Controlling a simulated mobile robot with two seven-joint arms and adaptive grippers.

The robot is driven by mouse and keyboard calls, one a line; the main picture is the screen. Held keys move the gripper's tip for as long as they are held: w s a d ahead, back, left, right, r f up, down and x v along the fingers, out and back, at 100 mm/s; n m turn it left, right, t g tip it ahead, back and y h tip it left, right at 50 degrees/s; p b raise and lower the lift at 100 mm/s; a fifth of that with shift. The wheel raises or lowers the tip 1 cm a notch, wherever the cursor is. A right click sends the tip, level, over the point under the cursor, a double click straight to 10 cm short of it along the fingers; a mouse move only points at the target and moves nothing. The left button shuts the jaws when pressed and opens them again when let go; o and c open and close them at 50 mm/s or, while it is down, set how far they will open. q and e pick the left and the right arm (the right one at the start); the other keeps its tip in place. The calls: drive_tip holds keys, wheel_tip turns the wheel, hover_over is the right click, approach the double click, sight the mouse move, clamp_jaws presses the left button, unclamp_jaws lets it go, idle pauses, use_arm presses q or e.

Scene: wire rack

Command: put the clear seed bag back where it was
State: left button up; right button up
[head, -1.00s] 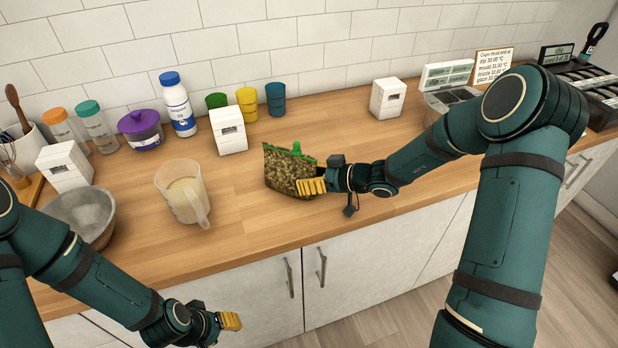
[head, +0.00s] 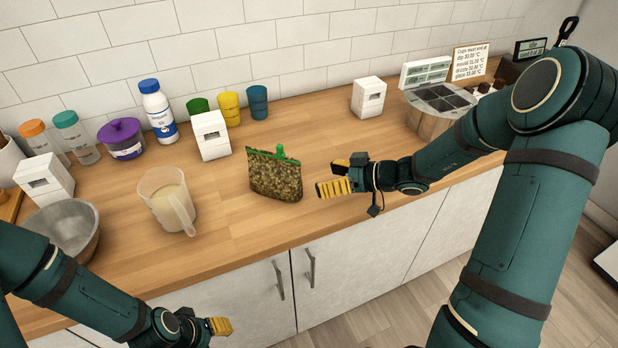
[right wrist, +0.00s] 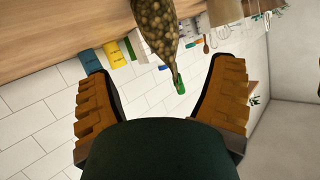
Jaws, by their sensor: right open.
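The clear seed bag (head: 275,178) stands upright on the wooden counter, full of brownish seeds, with a green strip and clip at its top. My right gripper (head: 331,176) is open and empty just right of the bag, with a gap of bare counter between them. In the right wrist view the bag (right wrist: 157,25) shows beyond the spread fingers (right wrist: 160,88), its green clip pointing down in the picture. My left gripper (head: 218,326) is low in front of the cabinets, away from the bag; its finger opening cannot be made out.
A measuring jug (head: 167,202) and a metal bowl (head: 62,228) stand left of the bag. A white box (head: 211,135) and coloured cups (head: 229,107) stand behind it. Another white box (head: 368,97) is at the back right. Counter between bag and that box is clear.

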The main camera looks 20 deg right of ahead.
drive_tip(key=shift+v, duration=1.2)
